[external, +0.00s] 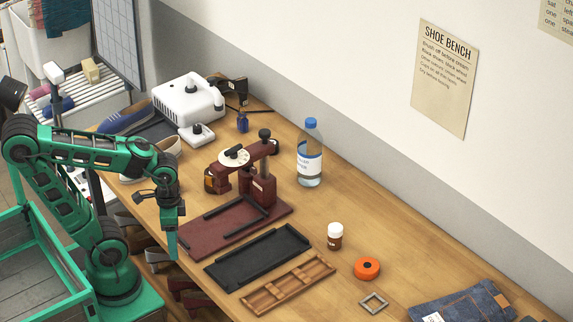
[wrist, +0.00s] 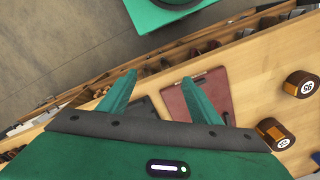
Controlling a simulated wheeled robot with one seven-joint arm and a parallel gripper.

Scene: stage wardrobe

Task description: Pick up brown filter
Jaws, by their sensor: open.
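Two short brown cylinders with white number labels show at the right of the wrist view. The nearer-to-corner one (wrist: 303,84) is dark brown with an orange-brown side, and the lower one (wrist: 274,134) looks similar. I cannot tell which is the brown filter. My gripper (external: 171,250) hangs above the table's front edge, apart from these pieces. In the wrist view its fingers (wrist: 158,95) are spread with nothing between them.
The dark red press (external: 262,185) stands on a red plate (external: 205,235). A black tray (external: 257,258) and a wooden tray (external: 288,285) lie to its right. A bottle (external: 310,160), small jar (external: 335,236) and orange disc (external: 367,268) stand beyond. A white machine (external: 188,100) is at the back.

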